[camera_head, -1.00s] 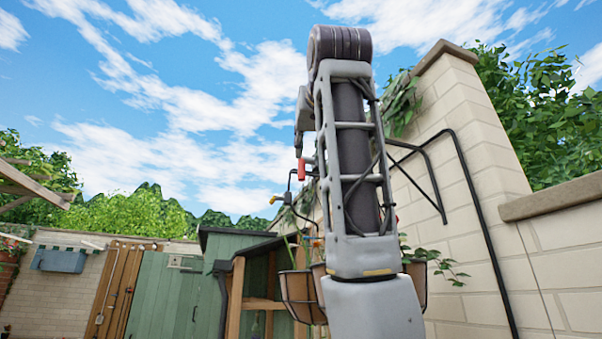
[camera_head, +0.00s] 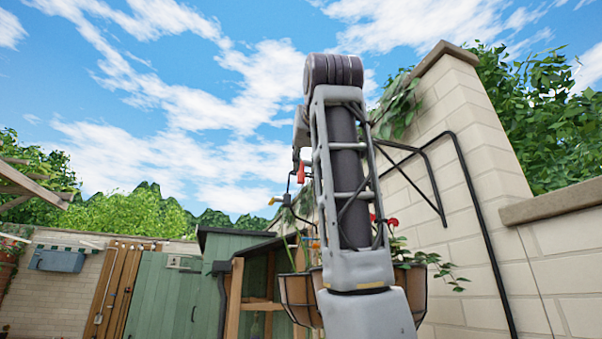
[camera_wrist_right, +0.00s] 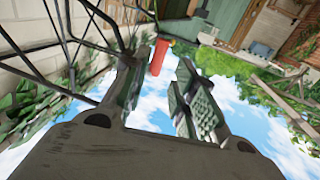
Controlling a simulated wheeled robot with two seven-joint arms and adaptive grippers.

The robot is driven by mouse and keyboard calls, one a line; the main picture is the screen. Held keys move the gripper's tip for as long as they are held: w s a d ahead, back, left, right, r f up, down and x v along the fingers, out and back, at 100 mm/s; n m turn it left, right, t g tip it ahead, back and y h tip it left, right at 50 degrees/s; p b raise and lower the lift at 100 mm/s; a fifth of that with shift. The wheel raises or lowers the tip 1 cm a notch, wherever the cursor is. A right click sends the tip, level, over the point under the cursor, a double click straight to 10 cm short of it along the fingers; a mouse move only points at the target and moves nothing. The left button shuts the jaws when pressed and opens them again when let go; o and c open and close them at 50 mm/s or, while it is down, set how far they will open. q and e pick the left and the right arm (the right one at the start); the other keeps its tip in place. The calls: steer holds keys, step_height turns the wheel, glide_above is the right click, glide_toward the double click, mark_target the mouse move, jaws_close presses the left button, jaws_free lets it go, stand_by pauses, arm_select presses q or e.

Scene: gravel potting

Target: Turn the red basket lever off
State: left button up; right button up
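The red lever handle (camera_head: 301,173) hangs from a thin dark rod just left of my raised right arm in the head view. In the right wrist view the red handle (camera_wrist_right: 159,57) lies between the fingertips of my right gripper (camera_wrist_right: 161,75), nearer the left finger. The two fingers are spread apart, and I cannot tell whether either touches the handle. In the head view my right gripper is mostly hidden by my arm. A hanging basket (camera_head: 299,299) shows below, partly behind the arm. My left gripper is not in view.
A brick wall (camera_head: 480,185) with a black pipe (camera_head: 480,220) and bracket stands close on the right. A yellow-tipped piece (camera_head: 274,201) sticks out left of the red handle. A green shed (camera_head: 235,248) stands behind. Open sky lies to the upper left.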

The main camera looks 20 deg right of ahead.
mark_target(302, 173)
steer(key=w+p, duration=0.1)
steer(key=w, duration=0.2)
steer(key=w+d+p, duration=0.1)
steer(key=w, duration=0.2)
steer(key=w+p, duration=0.1)
steer(key=w, duration=0.2)
steer(key=shift+w+d, duration=0.3)
steer(key=shift+w, duration=0.1)
steer(key=shift+c, duration=0.2)
jaws_close()
